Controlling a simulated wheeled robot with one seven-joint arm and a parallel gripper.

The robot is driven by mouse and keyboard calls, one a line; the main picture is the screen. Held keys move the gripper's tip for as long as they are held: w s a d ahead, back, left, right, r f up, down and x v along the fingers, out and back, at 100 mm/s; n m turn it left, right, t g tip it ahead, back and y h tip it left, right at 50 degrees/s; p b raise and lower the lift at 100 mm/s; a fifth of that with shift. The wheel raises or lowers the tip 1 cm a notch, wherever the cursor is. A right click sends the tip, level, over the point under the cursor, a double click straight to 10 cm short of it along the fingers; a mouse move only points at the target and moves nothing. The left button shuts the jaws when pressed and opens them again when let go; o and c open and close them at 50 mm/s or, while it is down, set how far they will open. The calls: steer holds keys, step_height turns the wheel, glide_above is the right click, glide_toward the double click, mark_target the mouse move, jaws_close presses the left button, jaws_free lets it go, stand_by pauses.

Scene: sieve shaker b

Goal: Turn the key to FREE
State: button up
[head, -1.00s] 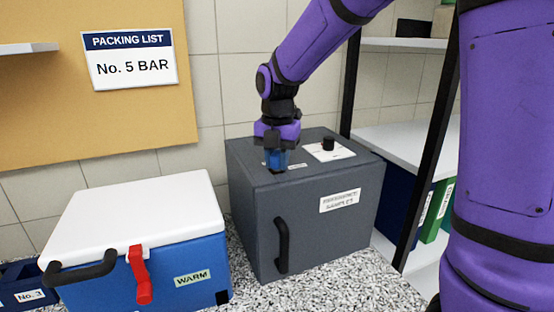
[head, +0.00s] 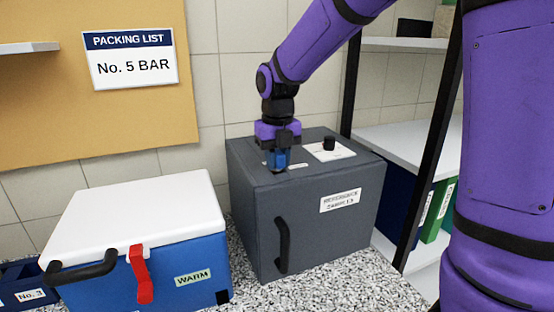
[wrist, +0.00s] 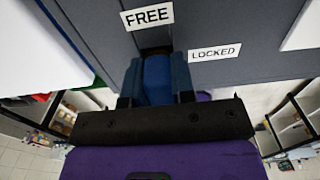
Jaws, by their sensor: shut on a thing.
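My gripper (head: 278,160) points down at the top of the dark grey cabinet (head: 310,215), near its front left part. In the wrist view my gripper (wrist: 157,80) is shut on the blue key (wrist: 157,75), which sits between the two fingers. A FREE label (wrist: 147,16) and a LOCKED label (wrist: 215,53) lie on the grey surface beyond the key. The key's blue body lies below the FREE label and left of the LOCKED label in that view. The key's lower end and its seat are mostly hidden.
A black knob (head: 329,143) on a white plate stands on the cabinet top, right of my gripper. A blue cool box (head: 150,265) with a white lid and red latch stands at the left. A black shelf post (head: 425,150) rises at the right.

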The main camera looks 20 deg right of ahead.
mark_target(279, 151)
steer(key=o, duration=1)
steer(key=shift+s+d, duration=0.15)
steer(key=shift+d, duration=0.05)
step_height(279, 151, up, 11)
steer(key=shift+f, duration=0.1)
steer(key=shift+s+d+m, duration=0.1)
steer(key=shift+s+m, duration=0.15)
steer(key=shift+m, duration=0.25)
steer(key=s+d+m+t, duration=0.1)
steer(key=s+d+m, duration=0.1)
steer(key=s+m, duration=0.6)
steer(key=s+d+f+m+t, duration=0.1)
steer(key=s+d+m+t, duration=0.1)
steer(key=s+m, duration=0.6)
steer(key=s+d+f+m+t, duration=0.1)
steer(key=s+m, duration=0.7)
steer(key=m, duration=1.1)
steer(key=shift+s+d+t, duration=0.15)
steer(key=shift+d+t, duration=0.4)
steer(key=shift+t, duration=0.05)
